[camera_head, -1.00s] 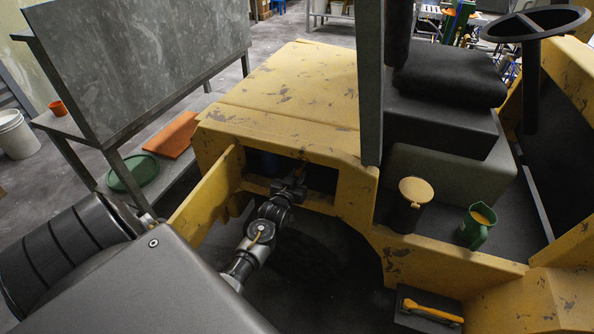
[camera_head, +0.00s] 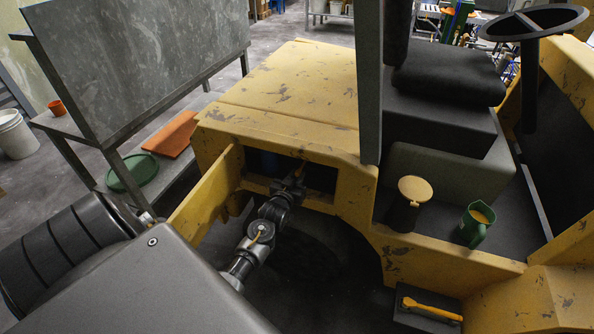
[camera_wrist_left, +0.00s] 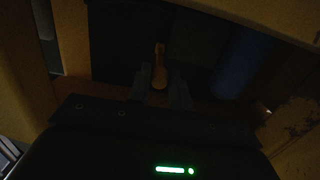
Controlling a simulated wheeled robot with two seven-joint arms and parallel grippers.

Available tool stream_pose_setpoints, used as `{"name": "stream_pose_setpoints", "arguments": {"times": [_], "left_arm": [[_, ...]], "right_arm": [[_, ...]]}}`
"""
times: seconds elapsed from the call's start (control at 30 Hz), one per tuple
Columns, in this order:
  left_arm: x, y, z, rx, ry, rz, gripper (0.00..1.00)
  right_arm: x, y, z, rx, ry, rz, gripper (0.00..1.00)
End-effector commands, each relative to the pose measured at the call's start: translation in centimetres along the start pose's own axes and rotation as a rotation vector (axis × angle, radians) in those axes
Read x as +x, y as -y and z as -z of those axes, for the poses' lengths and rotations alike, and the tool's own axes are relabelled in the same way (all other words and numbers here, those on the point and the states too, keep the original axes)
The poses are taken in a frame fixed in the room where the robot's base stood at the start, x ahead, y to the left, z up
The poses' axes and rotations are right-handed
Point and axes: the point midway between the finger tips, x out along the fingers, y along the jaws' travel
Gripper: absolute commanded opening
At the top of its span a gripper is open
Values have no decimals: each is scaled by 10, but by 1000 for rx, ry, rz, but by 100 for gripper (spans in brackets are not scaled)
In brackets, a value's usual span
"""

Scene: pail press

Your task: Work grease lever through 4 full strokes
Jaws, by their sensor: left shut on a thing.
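My left arm reaches into the open bay in the side of the yellow vehicle. My left gripper (camera_head: 298,178) is in that bay, shut on the grease lever (camera_wrist_left: 159,72). In the left wrist view the lever is a short, dull orange-brown handle standing up between my two dark fingers (camera_wrist_left: 160,92). The lever's lower end and its pivot are hidden by my gripper and the dark. My right gripper is in neither view.
A blue cylinder (camera_wrist_left: 240,62) stands right of the lever in the bay. The yellow bay door (camera_head: 207,188) hangs open at the left. A yellow-topped dark container (camera_head: 410,197) and a green jug (camera_head: 476,224) stand on the step. A yellow-handled tool (camera_head: 431,309) lies below.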

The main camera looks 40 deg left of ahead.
Motion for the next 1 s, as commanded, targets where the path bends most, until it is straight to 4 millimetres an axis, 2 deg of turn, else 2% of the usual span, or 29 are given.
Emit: {"name": "stream_pose_setpoints", "arguments": {"times": [0.03, 0.37, 0.63, 1.0], "left_arm": [[-1, -1, -8, 0, 6, -2, 6], [-1, -1, -10, 0, 7, -2, 6], [2, -1, -33, 0, 8, -2, 6], [2, -1, -29, 0, 6, -2, 6]], "right_arm": [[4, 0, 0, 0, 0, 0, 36], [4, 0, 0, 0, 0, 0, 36], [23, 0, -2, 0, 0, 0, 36], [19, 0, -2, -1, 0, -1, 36]]}}
